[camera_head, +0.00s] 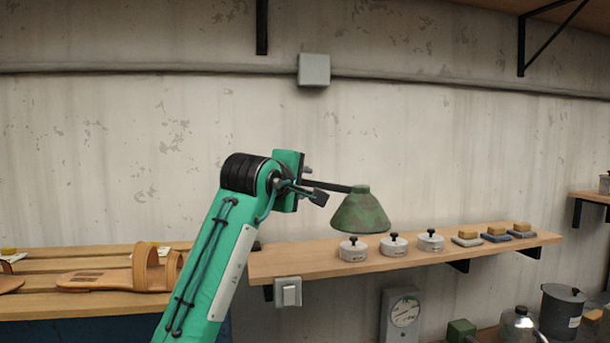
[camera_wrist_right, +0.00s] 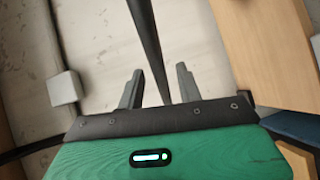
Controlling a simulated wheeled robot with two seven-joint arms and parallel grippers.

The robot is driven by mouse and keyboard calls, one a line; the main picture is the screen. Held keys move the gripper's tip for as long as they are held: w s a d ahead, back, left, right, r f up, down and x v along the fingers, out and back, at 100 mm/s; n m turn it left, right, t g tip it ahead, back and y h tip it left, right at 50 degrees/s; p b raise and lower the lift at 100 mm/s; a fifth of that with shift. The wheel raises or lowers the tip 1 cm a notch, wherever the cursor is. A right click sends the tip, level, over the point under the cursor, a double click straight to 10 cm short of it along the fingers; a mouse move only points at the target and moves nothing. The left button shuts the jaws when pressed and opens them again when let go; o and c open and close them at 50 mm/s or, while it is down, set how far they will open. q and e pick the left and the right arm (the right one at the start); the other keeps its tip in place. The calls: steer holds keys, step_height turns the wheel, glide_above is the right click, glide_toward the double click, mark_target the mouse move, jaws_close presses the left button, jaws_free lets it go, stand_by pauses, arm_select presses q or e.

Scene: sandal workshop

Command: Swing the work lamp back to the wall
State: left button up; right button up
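The work lamp has a worn green cone shade (camera_head: 361,213) on a thin dark arm, hanging in front of the wall above the wooden shelf. My right gripper (camera_head: 314,184) is at the lamp arm, just left of the shade. In the right wrist view, the dark lamp arm (camera_wrist_right: 150,45) runs between the two fingers of the right gripper (camera_wrist_right: 159,68). The fingers are apart, with a gap showing on each side of the arm. The lamp arm's wall end is hidden behind my gripper in the head view. My left gripper is not in view.
The shelf (camera_head: 285,262) below holds several lidded grey tins (camera_head: 394,246) and brushes or blocks (camera_head: 467,238). A bench at the left carries sandals (camera_head: 110,279). A grey box (camera_head: 314,70) and conduit are on the wall. The wall area left of my arm is clear.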

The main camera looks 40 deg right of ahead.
steer(key=shift+w+d, duration=0.25)
steer(key=shift+d, duration=0.3)
steer(key=shift+w+d+f, duration=0.15)
steer(key=shift+f, duration=0.05)
jaws_close()
steer(key=shift+d, duration=0.1)
